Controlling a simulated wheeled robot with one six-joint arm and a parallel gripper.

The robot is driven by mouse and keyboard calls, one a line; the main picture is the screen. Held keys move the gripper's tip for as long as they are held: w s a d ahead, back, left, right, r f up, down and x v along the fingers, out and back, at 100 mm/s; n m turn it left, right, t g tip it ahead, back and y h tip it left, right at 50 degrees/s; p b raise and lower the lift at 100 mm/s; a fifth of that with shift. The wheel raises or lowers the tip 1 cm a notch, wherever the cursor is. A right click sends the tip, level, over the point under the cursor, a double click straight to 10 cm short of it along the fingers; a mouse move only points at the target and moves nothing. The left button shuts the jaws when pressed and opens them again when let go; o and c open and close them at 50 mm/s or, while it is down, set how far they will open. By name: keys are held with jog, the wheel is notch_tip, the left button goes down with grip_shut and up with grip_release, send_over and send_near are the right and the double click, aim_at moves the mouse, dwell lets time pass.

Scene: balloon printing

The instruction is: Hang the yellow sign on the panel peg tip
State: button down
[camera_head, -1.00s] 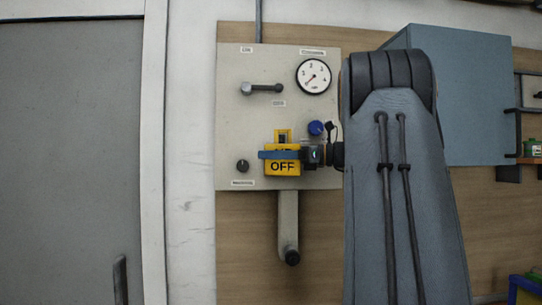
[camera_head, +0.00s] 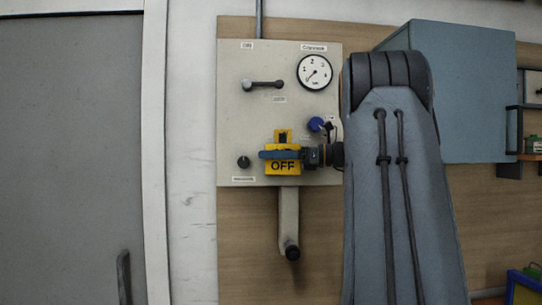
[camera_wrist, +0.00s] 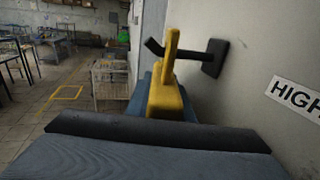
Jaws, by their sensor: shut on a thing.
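The yellow sign (camera_head: 283,168), marked OFF, is upright in front of the grey panel (camera_head: 230,120) in the head view. My gripper (camera_head: 279,155) is shut on it, its blue finger crossing the sign's front. In the wrist view the sign (camera_wrist: 166,98) shows edge-on between the blue fingers. A black peg (camera_wrist: 190,47) with a bent-up tip stands out from the wall plate there. The sign's upper loop (camera_wrist: 171,48) overlaps the peg, with the tip showing to its left and the base to its right. I cannot tell whether the peg passes through the loop.
A gauge (camera_head: 314,72), a lever (camera_head: 262,85), a black knob (camera_head: 243,162) and a blue knob (camera_head: 316,124) are on the panel. A grey bracket (camera_head: 289,222) hangs below. A blue cabinet (camera_head: 475,95) is at right. A door (camera_head: 70,150) fills the left.

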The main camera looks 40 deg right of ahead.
jog(key=c, duration=1.5)
grip_release()
